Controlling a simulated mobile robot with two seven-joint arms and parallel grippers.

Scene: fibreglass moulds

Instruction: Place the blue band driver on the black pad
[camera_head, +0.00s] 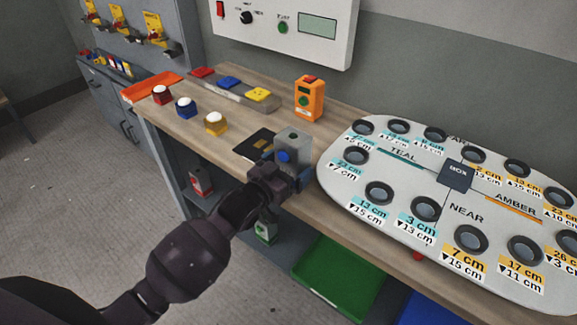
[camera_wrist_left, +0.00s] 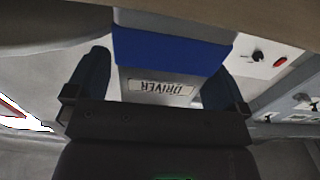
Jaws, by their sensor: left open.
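The driver (camera_head: 293,140), a grey block with a blue band, stands at the front part of the bench. The black pad (camera_head: 252,144) lies flat on the bench just left of it, partly hidden behind the driver and my gripper. My left gripper (camera_head: 284,178) is at the driver's near side. In the left wrist view, its two fingers are apart on either side of the driver (camera_wrist_left: 158,88), which shows its DRIVER label and blue band. Whether the fingers touch it, I cannot tell. My right gripper is not in view.
A large white board (camera_head: 400,178) with several round holes fills the bench's right side. An orange device (camera_head: 308,97) stands behind. Red, blue and yellow buttons (camera_head: 215,123) and an orange tray (camera_head: 150,87) are to the left. A green bin (camera_head: 338,280) is below.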

